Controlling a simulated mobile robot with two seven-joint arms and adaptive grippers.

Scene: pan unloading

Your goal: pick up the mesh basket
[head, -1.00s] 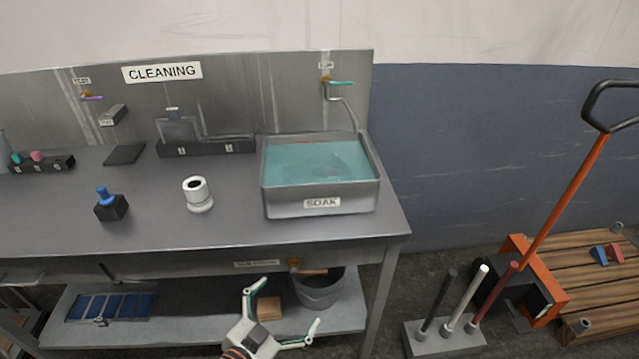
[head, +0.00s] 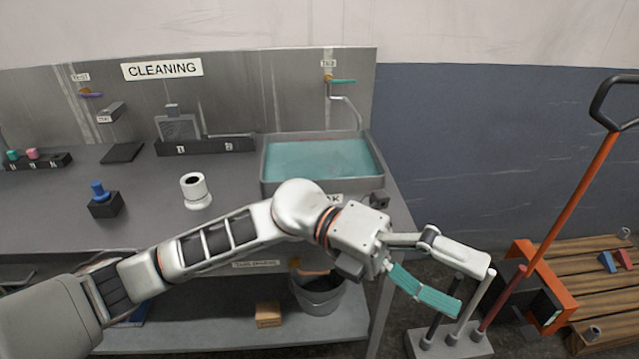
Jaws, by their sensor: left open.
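I cannot pick out the mesh basket with certainty. A grey, square, mesh-like piece (head: 178,127) stands at the black rack at the back of the steel table. The soak sink (head: 374,187) holds teal liquid, and I cannot make out anything in it. My left arm reaches across the front of the table. My left gripper (head: 470,284) is open and empty, to the right of the sink and beyond the table's right edge. One finger shows a teal pad. My right gripper is not in view.
A white cylinder (head: 195,192) and a black block with a blue knob (head: 104,205) stand on the table. A tap (head: 345,98) rises behind the sink. A bucket (head: 318,297) and a wooden block (head: 268,316) sit on the lower shelf. Upright rods (head: 484,310) stand near my gripper.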

